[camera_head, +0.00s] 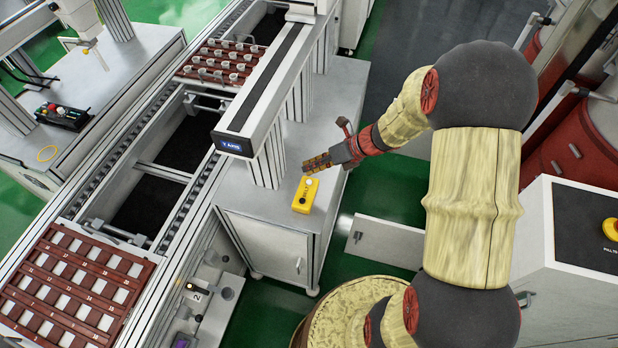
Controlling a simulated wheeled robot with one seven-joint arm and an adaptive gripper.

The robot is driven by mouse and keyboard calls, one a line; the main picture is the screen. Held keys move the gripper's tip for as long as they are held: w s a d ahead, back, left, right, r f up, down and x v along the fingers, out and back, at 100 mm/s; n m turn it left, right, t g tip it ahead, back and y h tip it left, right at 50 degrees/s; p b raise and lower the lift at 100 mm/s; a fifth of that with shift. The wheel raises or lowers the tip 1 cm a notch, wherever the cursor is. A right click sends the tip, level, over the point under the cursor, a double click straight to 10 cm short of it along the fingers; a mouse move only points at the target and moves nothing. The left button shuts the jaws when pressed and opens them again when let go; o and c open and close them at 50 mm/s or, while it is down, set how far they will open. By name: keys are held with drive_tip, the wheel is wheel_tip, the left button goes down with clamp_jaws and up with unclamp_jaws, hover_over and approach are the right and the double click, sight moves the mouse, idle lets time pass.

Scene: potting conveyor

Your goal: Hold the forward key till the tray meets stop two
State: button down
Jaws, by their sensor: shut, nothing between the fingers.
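A yellow button box (299,205) sits on the grey cabinet top beside the conveyor. It has a pale button at its far end and dark marks along its face; I cannot read which is the forward key. My gripper (305,166) is shut and empty, with its tips just beyond the far end of the box. I cannot tell whether they touch it. A brown-red tray (187,70) with clear cups lies on the far part of the conveyor. Another brown-red tray (62,268) with white squares lies at the near left. A plate marked 2 (196,297) is at the conveyor's near side.
The conveyor rails (150,145) run between the trays, with dark open gaps inside. A white beam (270,85) on posts stands left of my gripper. A black control box (62,116) is on the left bench. A machine with a yellow button (610,229) stands right.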

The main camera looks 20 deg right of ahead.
drive_tip(key=shift+r+p, duration=1.15)
drive_tip(key=shift+r, duration=0.3)
drive_tip(key=shift+f, duration=0.1)
